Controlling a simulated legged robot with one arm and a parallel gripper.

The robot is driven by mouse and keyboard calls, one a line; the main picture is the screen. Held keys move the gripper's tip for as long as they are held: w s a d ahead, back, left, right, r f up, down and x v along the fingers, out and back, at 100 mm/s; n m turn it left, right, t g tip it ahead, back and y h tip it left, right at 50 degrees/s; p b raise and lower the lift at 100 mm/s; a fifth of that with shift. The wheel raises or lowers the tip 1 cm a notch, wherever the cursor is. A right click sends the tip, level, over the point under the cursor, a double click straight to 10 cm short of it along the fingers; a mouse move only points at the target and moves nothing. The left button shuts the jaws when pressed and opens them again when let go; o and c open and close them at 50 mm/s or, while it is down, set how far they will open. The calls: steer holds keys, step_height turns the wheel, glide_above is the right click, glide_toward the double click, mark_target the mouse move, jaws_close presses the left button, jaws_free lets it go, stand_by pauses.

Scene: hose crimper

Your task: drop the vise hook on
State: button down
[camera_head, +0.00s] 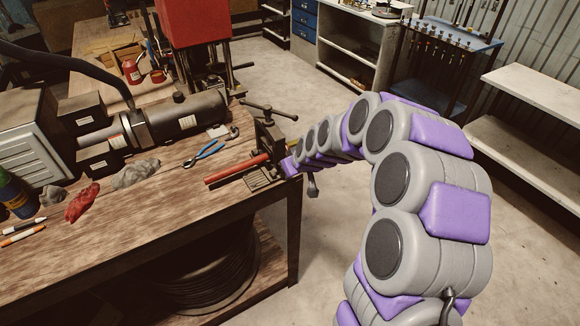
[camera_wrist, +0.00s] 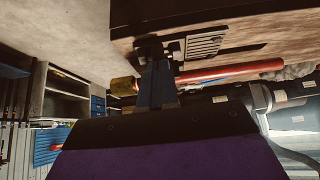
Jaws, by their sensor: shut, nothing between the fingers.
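A dark vise (camera_head: 268,135) with a T-bar handle on top stands at the right corner of the wooden bench. A red hose or bar (camera_head: 236,168) lies level at it, and this also shows in the wrist view (camera_wrist: 230,72) with a brass-coloured end (camera_wrist: 123,87) beyond my fingers. My arm reaches over from the right. My gripper (camera_wrist: 156,72) is shut and empty, close beside the vise and overlapping the red bar in the wrist view. A small dark piece (camera_head: 312,186) hangs below my gripper's end; I cannot tell whether it is the vise hook.
The wooden bench (camera_head: 160,225) holds blue-handled pliers (camera_head: 204,154), rags (camera_head: 135,173), pens and a large cylindrical machine (camera_head: 185,118). A red machine (camera_head: 195,20) stands behind. Open floor lies right of the bench, with white shelves (camera_head: 530,90) at the far right.

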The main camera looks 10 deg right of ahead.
steer(key=shift+s+d+f, duration=0.15)
steer(key=shift+d+f, duration=0.2)
steer(key=shift+f, duration=0.3)
steer(key=shift+s, duration=0.1)
stand_by(0.4)
